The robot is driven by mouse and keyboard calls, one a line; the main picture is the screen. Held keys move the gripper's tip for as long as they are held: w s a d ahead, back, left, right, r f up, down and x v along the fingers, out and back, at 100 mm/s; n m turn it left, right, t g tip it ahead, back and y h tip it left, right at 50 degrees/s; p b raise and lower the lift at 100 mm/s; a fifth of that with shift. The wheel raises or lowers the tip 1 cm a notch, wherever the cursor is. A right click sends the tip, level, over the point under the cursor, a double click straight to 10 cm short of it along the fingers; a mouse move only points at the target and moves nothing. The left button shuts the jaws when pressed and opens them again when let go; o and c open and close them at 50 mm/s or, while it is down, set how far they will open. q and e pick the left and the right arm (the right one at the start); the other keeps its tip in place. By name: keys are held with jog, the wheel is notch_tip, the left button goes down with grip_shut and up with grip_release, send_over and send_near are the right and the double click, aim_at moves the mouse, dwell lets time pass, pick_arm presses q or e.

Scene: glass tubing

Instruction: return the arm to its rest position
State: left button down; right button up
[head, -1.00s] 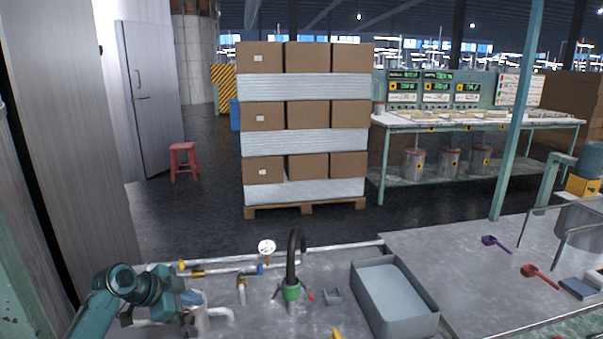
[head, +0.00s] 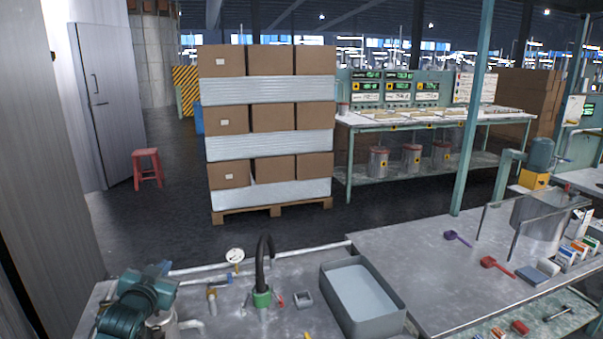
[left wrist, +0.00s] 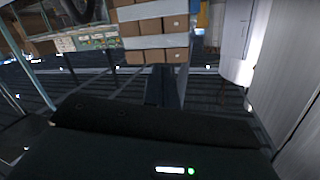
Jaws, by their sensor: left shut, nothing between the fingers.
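My left arm comes in at the lower left of the head view, teal and folded over the left end of the grey bench. My left gripper (head: 160,272) is raised above the bench; its fingertips are hard to make out there. In the left wrist view my left gripper (left wrist: 166,85) shows as dark fingers closed together with nothing between them. Behind it are stacked boxes and dark floor. My right gripper is in neither view.
The bench holds a black tap (head: 264,270), a pressure gauge (head: 235,255) and a grey basin (head: 363,301). A pipe fitting (head: 212,297) stands close to the left arm. Purple (head: 457,237) and red (head: 495,264) scoops lie further right. A box pallet (head: 272,212) stands beyond.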

pick_arm(q)
jog(key=s+d+f+g+h, duration=0.25)
jog(key=s+d+f, duration=0.65)
jog(key=s+f, duration=0.55)
jog(key=s+d+f+g, duration=0.1)
jog(key=s+d, duration=0.2)
jog(key=s, duration=0.4)
jog(key=s+d+f+g+h, duration=0.1)
jog(key=s+d+f, duration=0.1)
jog(key=s, duration=0.5)
jog(key=s+d+f+g, duration=0.1)
jog(key=s+d, duration=0.2)
jog(key=s, duration=0.4)
jog(key=shift+s+d+f+h, duration=0.15)
jog(key=shift+d+f+h, duration=0.15)
jog(key=shift+f+h, duration=0.1)
